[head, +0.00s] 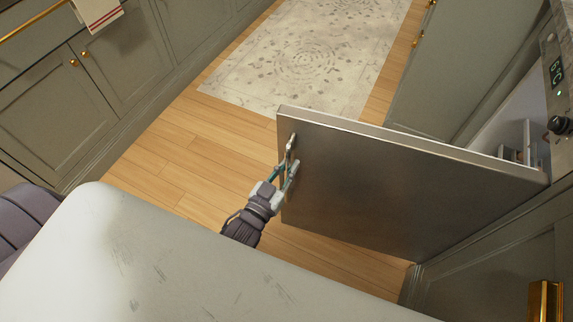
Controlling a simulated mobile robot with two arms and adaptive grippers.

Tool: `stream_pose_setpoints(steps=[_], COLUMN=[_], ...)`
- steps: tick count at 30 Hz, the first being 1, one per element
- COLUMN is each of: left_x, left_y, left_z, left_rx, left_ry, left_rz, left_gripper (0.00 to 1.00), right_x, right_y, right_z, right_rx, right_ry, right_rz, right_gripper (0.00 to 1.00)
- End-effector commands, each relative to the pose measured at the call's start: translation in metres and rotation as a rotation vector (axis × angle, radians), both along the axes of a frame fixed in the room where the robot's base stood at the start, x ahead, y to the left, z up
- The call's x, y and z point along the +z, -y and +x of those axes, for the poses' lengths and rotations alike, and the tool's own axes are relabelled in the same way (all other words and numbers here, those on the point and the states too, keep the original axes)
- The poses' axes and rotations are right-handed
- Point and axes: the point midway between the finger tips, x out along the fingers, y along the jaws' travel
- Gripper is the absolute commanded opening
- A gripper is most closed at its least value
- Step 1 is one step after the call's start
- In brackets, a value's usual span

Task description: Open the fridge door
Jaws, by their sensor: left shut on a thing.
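The fridge door (390,180) is a flat dark metal panel with a pale top edge. It stands ajar, swung out over the wood floor from its right side. A slim metal handle (290,146) is on its face near the left edge. My left gripper (289,168) is shut on the handle, and its fingers partly cover it. Part of the pale interior (510,130) shows behind the door at the right, but most of the inside is hidden. My right gripper is not in view.
Grey-green cabinets (60,110) with brass knobs line the left. A patterned rug (310,50) lies beyond the door on the floor. A control panel (556,75) with a display and a black knob is at the right edge. Bare floor (165,160) lies left of the door.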

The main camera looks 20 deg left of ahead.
Motion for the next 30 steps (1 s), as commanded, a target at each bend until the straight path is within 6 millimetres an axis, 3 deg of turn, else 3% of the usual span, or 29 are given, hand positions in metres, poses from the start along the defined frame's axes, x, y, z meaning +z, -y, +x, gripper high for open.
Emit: stream_pose_setpoints(steps=[6,7,12,23,30], left_x=[0.001,0.001,0.000,0.000,-0.002], left_y=[-0.001,-0.001,-0.001,-0.001,-0.007], left_z=[0.000,0.000,0.000,-0.005,-0.047], left_rx=[0.001,0.001,0.001,0.001,0.001], left_ry=[0.002,0.002,0.001,0.000,-0.004], left_rz=[0.001,0.001,0.001,0.000,0.002], left_gripper=[0.00,0.16,0.41,0.41,0.41], right_x=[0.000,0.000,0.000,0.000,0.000], right_y=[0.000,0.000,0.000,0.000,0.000], right_z=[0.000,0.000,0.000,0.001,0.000], right_rx=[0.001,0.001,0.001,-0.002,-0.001], right_ry=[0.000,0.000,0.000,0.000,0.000], right_rz=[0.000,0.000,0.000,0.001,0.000], right_gripper=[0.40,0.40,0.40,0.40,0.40])
